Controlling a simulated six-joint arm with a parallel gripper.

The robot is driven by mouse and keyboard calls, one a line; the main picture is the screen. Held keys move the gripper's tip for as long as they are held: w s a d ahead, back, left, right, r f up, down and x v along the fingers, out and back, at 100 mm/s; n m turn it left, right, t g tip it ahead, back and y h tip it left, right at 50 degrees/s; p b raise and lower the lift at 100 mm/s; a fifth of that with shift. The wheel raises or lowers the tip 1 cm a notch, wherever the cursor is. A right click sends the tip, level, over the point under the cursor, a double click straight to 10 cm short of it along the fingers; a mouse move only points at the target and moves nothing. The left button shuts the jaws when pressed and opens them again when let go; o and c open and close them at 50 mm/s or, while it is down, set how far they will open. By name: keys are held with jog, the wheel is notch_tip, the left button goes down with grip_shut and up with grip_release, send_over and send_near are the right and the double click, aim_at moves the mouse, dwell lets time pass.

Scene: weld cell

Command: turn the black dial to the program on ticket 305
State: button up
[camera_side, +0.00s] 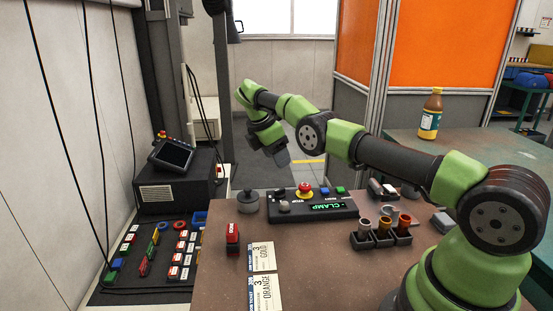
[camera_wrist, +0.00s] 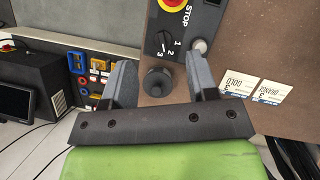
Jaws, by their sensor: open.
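The control panel (camera_side: 335,211) with the lit word CLAMP lies on the brown table. In the wrist view the black dial (camera_wrist: 161,40) sits on the panel beside the numbers 1, 2 and 3; a white mark shows near the 3, but I cannot tell the setting for sure. Two paper tickets lie on the table, a GOLD ticket (camera_side: 262,257) and an ORANGE ticket (camera_side: 265,294); both show a 3, and their ticket numbers are too small to read. My gripper (camera_wrist: 162,76) is open and empty, raised above the table behind the panel in the side view.
A dark knobbed round pot (camera_side: 248,202) stands left of the panel, below my open jaws in the wrist view. A red emergency stop (camera_side: 305,188) is on the panel. A red block (camera_side: 232,239) stands by the tickets. A cup holder (camera_side: 381,237) is at right.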

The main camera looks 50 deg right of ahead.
aim_at(280, 189)
jog(key=m, duration=0.2)
jog(key=m+y, duration=0.1)
jog(key=m, duration=0.1)
jog(key=shift+d+m, duration=0.35)
jog(key=shift+m, duration=0.05)
jog(key=f+m+y, duration=0.1)
jog(key=f+m, duration=0.2)
jog(key=m, duration=0.1)
jog(key=f+m+t+y, duration=0.1)
jog(key=f+m, duration=0.2)
jog(key=m, duration=0.1)
jog(key=f+m+y, duration=0.1)
jog(key=f+m, duration=0.2)
jog(key=m, duration=0.1)
jog(key=shift+s+d+f+m+t, duration=0.15)
jog(key=shift+d+f+m+t, duration=0.15)
jog(key=shift+f+t, duration=0.1)
jog(key=c, duration=0.9)
